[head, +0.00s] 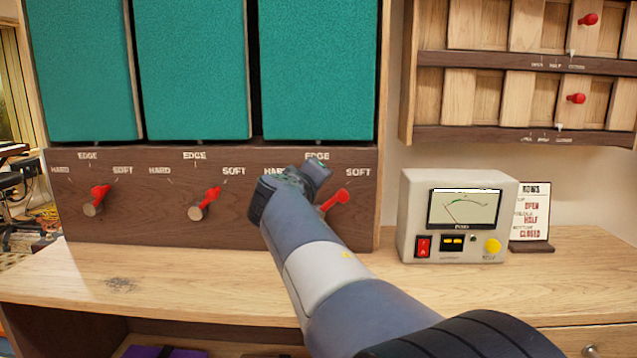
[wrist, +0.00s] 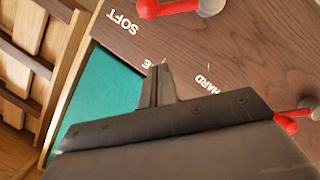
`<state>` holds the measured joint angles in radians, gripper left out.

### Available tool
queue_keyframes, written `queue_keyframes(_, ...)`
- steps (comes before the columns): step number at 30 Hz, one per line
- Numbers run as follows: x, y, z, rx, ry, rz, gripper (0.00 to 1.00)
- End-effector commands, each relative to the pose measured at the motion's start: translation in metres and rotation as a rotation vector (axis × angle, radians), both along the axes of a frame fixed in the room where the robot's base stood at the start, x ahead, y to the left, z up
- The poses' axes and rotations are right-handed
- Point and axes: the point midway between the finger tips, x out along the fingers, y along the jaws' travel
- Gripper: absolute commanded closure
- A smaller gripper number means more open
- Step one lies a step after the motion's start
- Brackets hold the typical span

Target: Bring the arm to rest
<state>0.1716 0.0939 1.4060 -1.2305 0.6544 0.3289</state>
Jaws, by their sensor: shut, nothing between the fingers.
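My arm reaches up from the bottom right of the head view to the right end of the brown dial panel (head: 160,215). My gripper (wrist: 158,85) is shut and empty in the wrist view, its fingers in front of the panel lettering. In the head view my wrist hides most of the gripper. The right red-handled knob (head: 335,202) is just right of my wrist and partly covered, its handle pointing up towards SOFT. The gripper appears apart from the two knobs seen in the wrist view, one at the top (wrist: 175,8) and one at the right (wrist: 290,122).
The middle knob (head: 206,204) and left knob (head: 96,200) stick out from the panel, below teal panels (head: 195,70). A grey meter box (head: 458,215) and a small sign (head: 531,212) stand right of my arm. Slatted shutters with red knobs (head: 588,19) hang above. The desk's front left (head: 150,280) is clear.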

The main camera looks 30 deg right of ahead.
Motion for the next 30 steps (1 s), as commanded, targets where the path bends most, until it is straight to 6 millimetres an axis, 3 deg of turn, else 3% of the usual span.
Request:
queue_keyframes(6,-0.028,0.03,0.006,0.001,-0.001,0.005,1.0)
queue_keyframes(12,-0.041,0.043,0.008,0.0,0.001,0.002,1.0)
queue_keyframes(25,-0.043,0.044,0.007,0.001,0.002,0.001,1.0)
queue_keyframes(30,-0.033,0.034,0.005,0.001,0.003,-0.002,1.0)
